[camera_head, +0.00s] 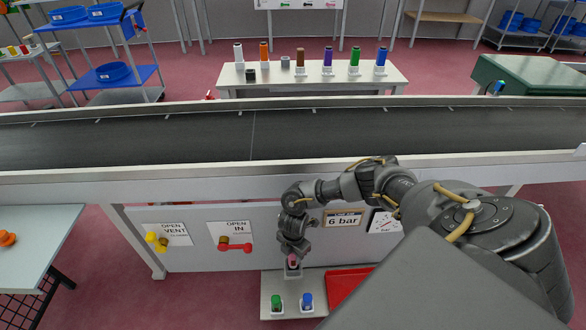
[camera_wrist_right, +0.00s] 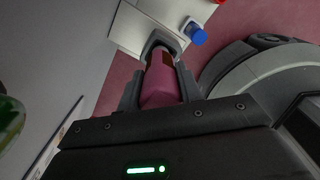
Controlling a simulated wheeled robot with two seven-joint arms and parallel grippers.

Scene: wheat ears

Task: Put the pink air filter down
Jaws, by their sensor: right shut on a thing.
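The pink air filter (camera_head: 293,261) is held upright in my right gripper (camera_head: 293,254), low in front of the valve panel. The jaws are shut on it, and in the right wrist view the pink filter (camera_wrist_right: 160,85) lies between both fingers. A grey-white holder (camera_head: 293,271) shows right at its lower end, at the back of a small light stand (camera_head: 268,303). I cannot tell whether the filter rests fully in it. A green filter (camera_head: 277,300) and a blue filter (camera_head: 307,299) stand in front on the same stand. My left gripper is not in view.
A red tray (camera_head: 345,285) lies just right of the stand. The panel has a yellow valve (camera_head: 157,241) and a red valve handle (camera_head: 235,247). The conveyor (camera_head: 250,135) runs behind; a white table (camera_head: 310,75) beyond it carries several coloured filters.

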